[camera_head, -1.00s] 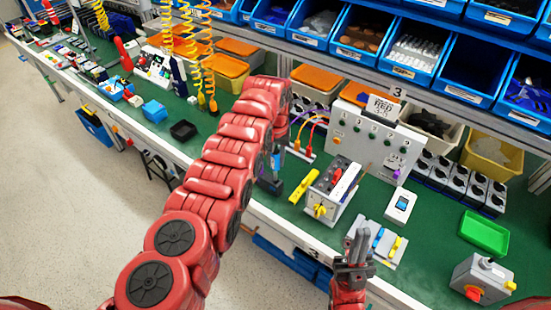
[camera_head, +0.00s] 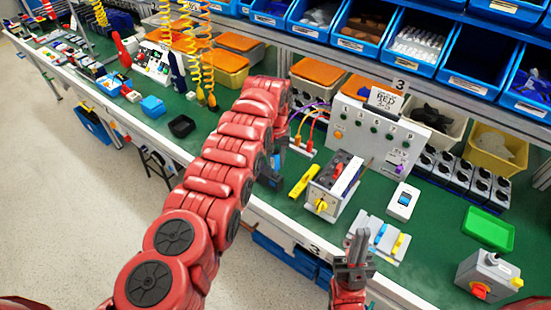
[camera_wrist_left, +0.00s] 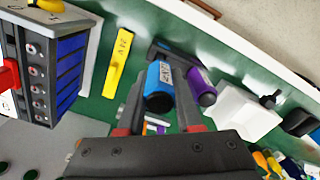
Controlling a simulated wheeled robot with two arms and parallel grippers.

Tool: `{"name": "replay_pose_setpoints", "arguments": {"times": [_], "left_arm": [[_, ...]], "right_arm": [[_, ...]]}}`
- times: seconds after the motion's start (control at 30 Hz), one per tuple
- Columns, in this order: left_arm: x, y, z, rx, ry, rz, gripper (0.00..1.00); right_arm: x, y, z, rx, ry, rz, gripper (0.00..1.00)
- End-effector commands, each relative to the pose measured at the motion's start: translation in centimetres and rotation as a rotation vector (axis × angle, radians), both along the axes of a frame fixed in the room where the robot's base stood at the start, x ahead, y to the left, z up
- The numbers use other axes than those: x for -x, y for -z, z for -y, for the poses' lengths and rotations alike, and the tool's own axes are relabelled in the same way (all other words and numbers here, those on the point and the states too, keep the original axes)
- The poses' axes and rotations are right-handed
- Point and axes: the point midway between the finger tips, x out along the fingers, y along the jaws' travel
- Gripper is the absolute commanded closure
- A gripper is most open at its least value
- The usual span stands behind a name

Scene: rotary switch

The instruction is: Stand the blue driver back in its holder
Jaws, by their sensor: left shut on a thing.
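The blue driver (camera_wrist_left: 158,90) shows its blue handle end between the two fingers of my left gripper (camera_wrist_left: 158,122) in the left wrist view. That gripper is shut on it. A purple-handled driver (camera_wrist_left: 203,86) stands just right of it, outside the fingers. A dark grey bracket (camera_wrist_left: 163,48), which seems to be the holder, shows behind the two handles. I cannot tell whether the blue driver's tip is in it. In the head view my left arm hides most of this spot. My right gripper (camera_head: 356,248) is above the bench's front edge, apart from the drivers; its finger gap is unclear.
A yellow labelled bar (camera_head: 304,181) and a grey device with a yellow knob (camera_head: 334,188) stand right of my left gripper. A plate with blue and yellow pieces (camera_head: 381,238) lies near my right gripper. A green tray (camera_head: 488,229) and a red-knobbed switch box (camera_head: 490,273) are further right.

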Motion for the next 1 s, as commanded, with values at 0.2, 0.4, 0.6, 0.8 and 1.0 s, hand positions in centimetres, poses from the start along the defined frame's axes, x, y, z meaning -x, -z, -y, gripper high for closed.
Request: {"name": "replay_pose_setpoints", "arguments": {"times": [0.2, 0.4, 0.6, 0.8, 1.0], "left_arm": [[0.0, 0.8, 0.0, 0.0, 0.0, 0.0, 1.0], [0.0, 1.4, 0.0, 0.0, 0.0, 0.0, 1.0], [0.0, 2.0, 0.0, 0.0, 0.0, 0.0, 1.0], [0.0, 2.6, 0.0, 0.0, 0.0, 0.0, 1.0], [0.0, 3.2, 0.0, 0.0, 0.0, 0.0, 1.0]], "right_arm": [[0.0, 0.8, 0.0, 0.0, 0.0, 0.0, 1.0], [0.0, 1.4, 0.0, 0.0, 0.0, 0.0, 1.0], [0.0, 2.0, 0.0, 0.0, 0.0, 0.0, 1.0], [0.0, 2.6, 0.0, 0.0, 0.0, 0.0, 1.0], [0.0, 3.2, 0.0, 0.0, 0.0, 0.0, 1.0]]}}
